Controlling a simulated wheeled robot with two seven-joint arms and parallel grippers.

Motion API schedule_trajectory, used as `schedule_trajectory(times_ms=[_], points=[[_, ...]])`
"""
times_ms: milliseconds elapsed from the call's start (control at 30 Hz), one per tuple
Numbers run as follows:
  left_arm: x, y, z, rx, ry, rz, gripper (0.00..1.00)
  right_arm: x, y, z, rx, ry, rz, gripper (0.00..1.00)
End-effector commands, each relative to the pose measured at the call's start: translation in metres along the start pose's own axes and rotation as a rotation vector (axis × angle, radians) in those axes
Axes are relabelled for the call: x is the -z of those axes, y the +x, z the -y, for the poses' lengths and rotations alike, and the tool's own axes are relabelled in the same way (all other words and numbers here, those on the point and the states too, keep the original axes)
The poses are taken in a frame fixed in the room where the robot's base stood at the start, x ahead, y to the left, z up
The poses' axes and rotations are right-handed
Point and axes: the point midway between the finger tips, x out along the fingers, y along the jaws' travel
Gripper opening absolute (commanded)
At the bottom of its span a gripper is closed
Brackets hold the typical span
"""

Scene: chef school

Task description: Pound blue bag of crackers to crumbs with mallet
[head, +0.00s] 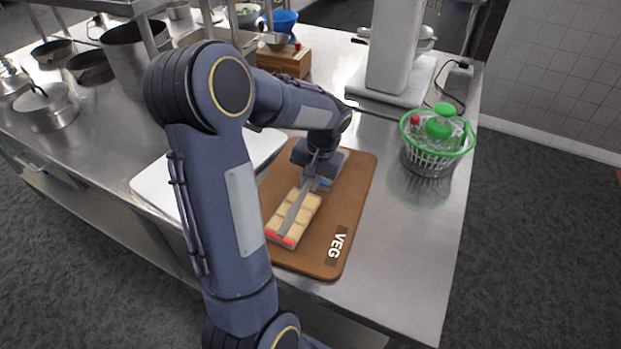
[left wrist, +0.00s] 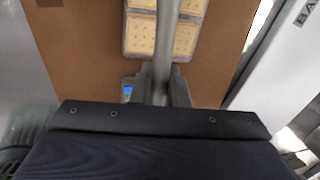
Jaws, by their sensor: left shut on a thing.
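The bag of crackers (head: 303,206) lies flat on the brown cutting board, with pale square crackers in rows; they look whole. The crackers also show at the top of the left wrist view (left wrist: 141,36). A small blue patch shows at the bag's far end, by my fingers. My left gripper (head: 317,178) is shut on the grey handle of the mallet (head: 296,207). The handle runs over the bag towards the near side, to a red-ended head (head: 281,239) at the bag's near end. Whether the head touches the bag, I cannot tell. My right gripper is out of view.
The brown board (head: 357,190) marked VEG lies near the counter's front edge. A white board (head: 150,189) is left of it. A green-rimmed basket (head: 430,160) with bottles stands right. A white appliance (head: 393,60) stands behind; pots fill the left. Counter right of the board is clear.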

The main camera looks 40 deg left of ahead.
Motion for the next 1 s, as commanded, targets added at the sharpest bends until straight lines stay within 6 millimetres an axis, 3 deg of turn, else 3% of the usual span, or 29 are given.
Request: schedule_trajectory(times_ms=[167,500,1000], points=[[0.0,-0.007,0.002,0.0,0.0,-0.002,0.0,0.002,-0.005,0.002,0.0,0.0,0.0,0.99],[0.0,-0.06,0.012,0.0,0.0,-0.002,0.0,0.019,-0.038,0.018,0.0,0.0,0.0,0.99],[0.0,-0.06,0.012,0.0,0.0,-0.001,0.0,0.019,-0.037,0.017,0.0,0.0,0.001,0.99]])
